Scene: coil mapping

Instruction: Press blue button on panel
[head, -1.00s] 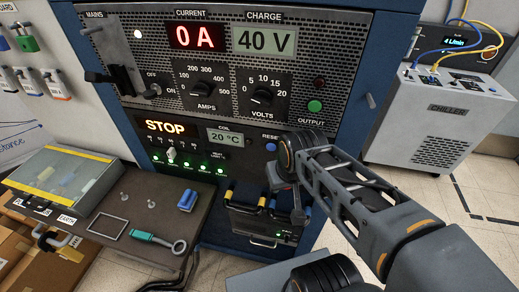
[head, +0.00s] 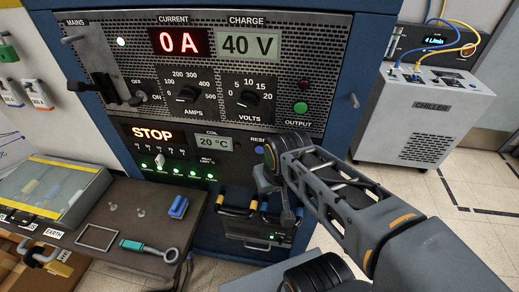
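The panel (head: 317,62) is the front of a blue cabinet, with a red 0 A display (head: 180,41), a 40 V display (head: 248,46) and a STOP display (head: 151,134). The blue button (head: 259,150) sits beside the RESET label on the lower strip, partly beside my arm. My gripper (head: 277,192) hangs in front of the cabinet, below and right of the blue button and apart from it as far as I can see. Its fingers are small and dark, partly hidden by my wrist, so I cannot tell if they are open.
A green output button (head: 300,108) and a red lamp (head: 304,84) are at the panel's right. A grey shelf (head: 115,212) holds a clear-lidded box (head: 60,195), a teal-handled tool (head: 150,249) and a blue clip (head: 178,207). A chiller (head: 425,115) stands at right.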

